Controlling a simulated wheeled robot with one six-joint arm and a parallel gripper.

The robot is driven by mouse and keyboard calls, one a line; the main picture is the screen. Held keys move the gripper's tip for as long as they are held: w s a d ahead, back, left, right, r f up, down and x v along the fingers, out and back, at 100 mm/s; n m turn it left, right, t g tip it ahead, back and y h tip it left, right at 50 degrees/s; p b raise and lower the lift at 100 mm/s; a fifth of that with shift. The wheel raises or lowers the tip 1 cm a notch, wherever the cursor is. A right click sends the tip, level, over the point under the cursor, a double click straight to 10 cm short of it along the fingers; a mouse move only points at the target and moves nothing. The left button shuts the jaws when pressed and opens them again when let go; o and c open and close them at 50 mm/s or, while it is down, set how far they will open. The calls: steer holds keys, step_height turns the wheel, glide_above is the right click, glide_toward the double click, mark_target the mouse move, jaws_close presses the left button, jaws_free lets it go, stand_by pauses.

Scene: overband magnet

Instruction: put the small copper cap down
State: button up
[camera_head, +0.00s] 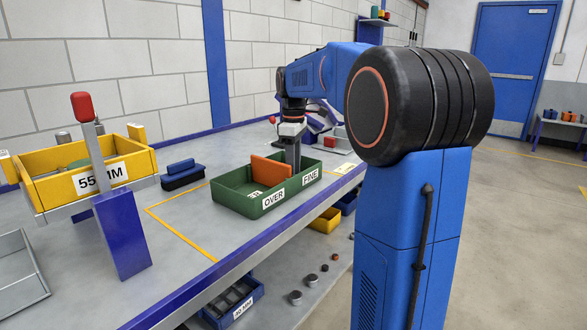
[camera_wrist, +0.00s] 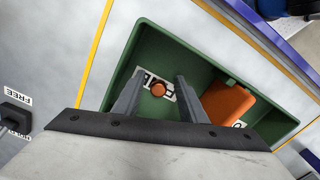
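The small copper cap (camera_wrist: 158,89) rests on or just above a white lettered label on the floor of the green tray (camera_wrist: 146,37), apart from both fingers. The cap is hidden in the head view. My gripper (camera_wrist: 160,76) is open, with a finger on each side of the cap. In the head view my gripper (camera_head: 292,160) reaches down into the right compartment, marked FINE, of the green tray (camera_head: 230,197). An orange divider (camera_head: 270,170) separates it from the compartment marked OVER; the divider also shows in the wrist view (camera_wrist: 226,103).
A yellow tray (camera_head: 140,160) marked 55 MM stands on a frame at the left, near a red-knobbed lever (camera_head: 82,106). Yellow tape marks the grey bench. Bins and small round parts sit on the shelf below.

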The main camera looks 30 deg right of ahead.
step_height(320, 180, up, 12)
steer(key=shift+r, duration=0.15)
stand_by(0.4)
stand_by(0.5)
